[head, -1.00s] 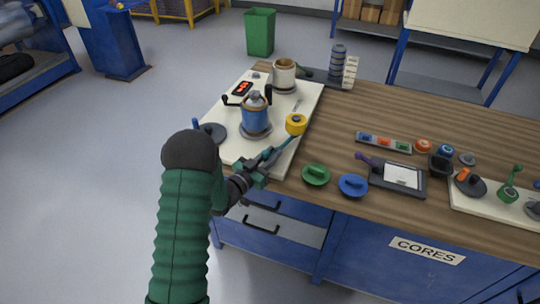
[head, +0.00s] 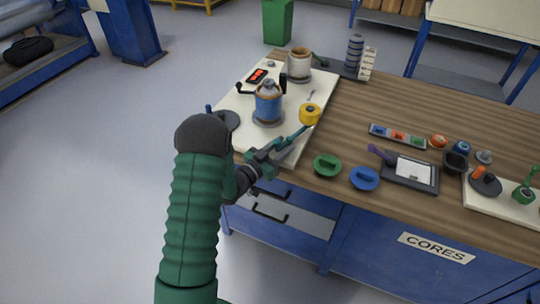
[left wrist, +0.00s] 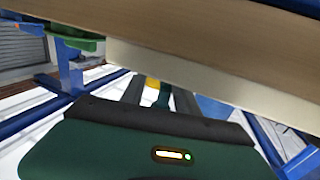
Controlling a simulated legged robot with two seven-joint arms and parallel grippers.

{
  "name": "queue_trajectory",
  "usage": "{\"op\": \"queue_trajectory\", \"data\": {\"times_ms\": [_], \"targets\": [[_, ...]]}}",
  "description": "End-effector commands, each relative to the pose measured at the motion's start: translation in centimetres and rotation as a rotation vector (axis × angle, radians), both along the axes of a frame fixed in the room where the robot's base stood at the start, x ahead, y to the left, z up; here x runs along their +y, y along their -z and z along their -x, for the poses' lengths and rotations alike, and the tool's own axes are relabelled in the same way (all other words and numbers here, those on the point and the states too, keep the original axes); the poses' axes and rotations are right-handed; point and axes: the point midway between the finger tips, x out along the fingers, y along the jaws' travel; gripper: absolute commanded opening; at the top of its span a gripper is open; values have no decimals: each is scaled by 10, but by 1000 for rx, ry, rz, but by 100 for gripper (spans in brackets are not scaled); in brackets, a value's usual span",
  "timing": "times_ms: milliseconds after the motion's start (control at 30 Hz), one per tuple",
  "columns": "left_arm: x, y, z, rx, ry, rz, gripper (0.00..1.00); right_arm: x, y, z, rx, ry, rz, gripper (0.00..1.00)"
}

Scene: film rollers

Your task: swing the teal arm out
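The teal arm (head: 290,140) sticks out at the front right edge of the white board, with a yellow roller (head: 310,114) at its far end. My left gripper (head: 265,160) is at the near end of the teal arm, by the bench's front edge. In the left wrist view, a teal piece (left wrist: 163,96) and a bit of yellow (left wrist: 152,83) show between my two dark fingers (left wrist: 160,97). The fingers stand apart, with a gap beside the teal piece. Whether they touch it is unclear. My right gripper is not in view.
Green (head: 327,165) and blue (head: 364,178) knobbed discs lie right of the arm.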

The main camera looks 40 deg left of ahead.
Motion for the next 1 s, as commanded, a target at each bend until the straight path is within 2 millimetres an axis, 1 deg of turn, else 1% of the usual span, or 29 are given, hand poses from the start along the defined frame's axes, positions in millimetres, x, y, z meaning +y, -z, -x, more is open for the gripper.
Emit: {"op": "queue_trajectory", "data": {"times_ms": [167,300,400,500,600,700,1000], "targets": [[5,0,44,3,-6,3,37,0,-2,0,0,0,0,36],[8,1,87,3,-5,3,37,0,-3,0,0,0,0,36],[10,2,114,3,-4,3,37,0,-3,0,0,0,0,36],[11,2,136,2,-3,4,37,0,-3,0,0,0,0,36],[12,2,149,1,-1,2,37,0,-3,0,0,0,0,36],[12,1,155,0,1,3,37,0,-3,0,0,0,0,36],[12,1,156,0,1,2,37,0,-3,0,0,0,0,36]]}}
